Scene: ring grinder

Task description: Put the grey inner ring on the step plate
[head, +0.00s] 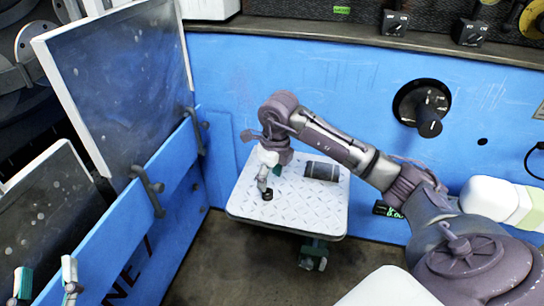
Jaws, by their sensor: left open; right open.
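The step plate (315,210) is a pale, tread-patterned plate in front of the blue machine wall. A small dark ring-like piece (267,195) is on it, left of the middle. It looks like the inner ring, but it is too small to be sure of its colour. My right gripper (270,184) points down over the plate, open, with its fingertips right at this piece. I cannot tell whether they touch it. My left gripper (46,284) is open and empty at the bottom left, far from the plate.
A dark grey cylinder (322,171) lies on the plate's back part. A blue door (150,215) with handles and a clear panel stands at the left. A black knob (429,115) sticks out of the wall. White and green containers (490,198) stand at the right.

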